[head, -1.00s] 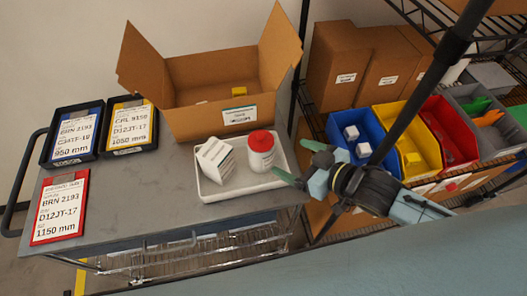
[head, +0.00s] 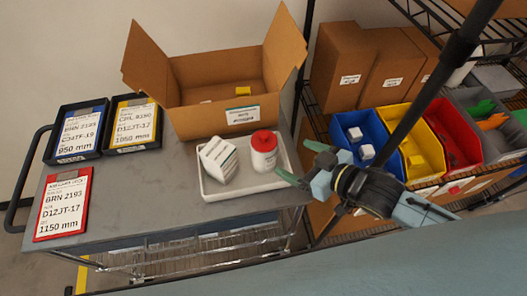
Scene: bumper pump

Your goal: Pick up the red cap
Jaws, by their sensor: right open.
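The red cap (head: 264,139) sits on top of a white bottle (head: 263,158) that stands upright in a white tray (head: 247,187) on the grey cart. A white carton (head: 218,159) stands tilted beside the bottle in the same tray. My right gripper (head: 295,164) is to the right of the bottle, at the tray's right edge in the picture. Its green-tipped fingers are apart and empty, and it does not touch the cap. My left gripper is not in view.
An open cardboard box (head: 215,118) stands behind the tray. Blue (head: 354,129), yellow (head: 421,140) and red (head: 452,130) bins sit on the rack at right. A red-framed card (head: 62,203) and two dark-framed trays lie at left. Cart surface left of the white tray is clear.

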